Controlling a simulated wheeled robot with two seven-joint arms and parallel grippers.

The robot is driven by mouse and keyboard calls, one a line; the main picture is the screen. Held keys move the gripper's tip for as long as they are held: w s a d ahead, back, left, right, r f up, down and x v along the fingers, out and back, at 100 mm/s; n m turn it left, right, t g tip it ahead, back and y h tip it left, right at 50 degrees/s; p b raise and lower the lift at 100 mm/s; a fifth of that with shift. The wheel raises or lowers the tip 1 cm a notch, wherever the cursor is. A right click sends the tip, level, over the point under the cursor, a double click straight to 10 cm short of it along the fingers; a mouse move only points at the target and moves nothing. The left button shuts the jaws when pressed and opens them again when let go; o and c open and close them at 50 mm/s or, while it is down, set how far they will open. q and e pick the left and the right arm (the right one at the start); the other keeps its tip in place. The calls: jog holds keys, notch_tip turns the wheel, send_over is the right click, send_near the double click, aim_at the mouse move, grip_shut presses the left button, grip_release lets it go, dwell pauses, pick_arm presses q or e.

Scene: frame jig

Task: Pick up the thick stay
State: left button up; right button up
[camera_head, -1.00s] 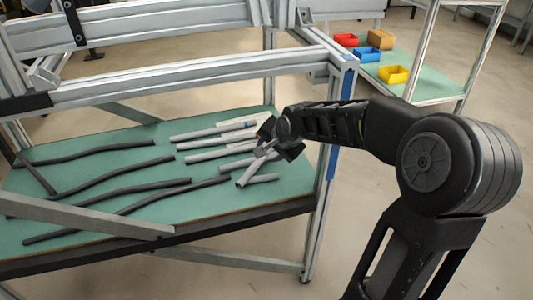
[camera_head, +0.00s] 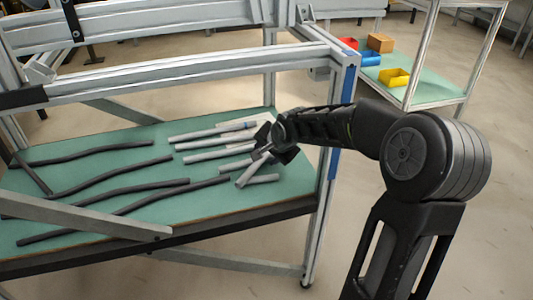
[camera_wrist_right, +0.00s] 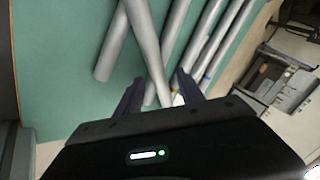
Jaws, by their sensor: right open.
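Several grey stays lie on the green shelf (camera_head: 110,200) at its right part, some with coloured bands. My right gripper (camera_head: 263,150) is open at the right ends of these stays. In the right wrist view, my open fingers (camera_wrist_right: 160,85) stand on either side of a slim-looking grey stay (camera_wrist_right: 146,45), which runs between them. I cannot tell for sure which is the thick stay. My left gripper is not in view.
Several dark bent rods (camera_head: 115,177) lie on the shelf's left part. Aluminium frame rails (camera_head: 190,72) cross above the shelf, and a post (camera_head: 322,190) stands right of it. A cart with a yellow bin (camera_head: 394,78) stands at the back right.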

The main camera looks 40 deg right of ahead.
grip_shut()
dwell(0.3)
dwell(0.3)
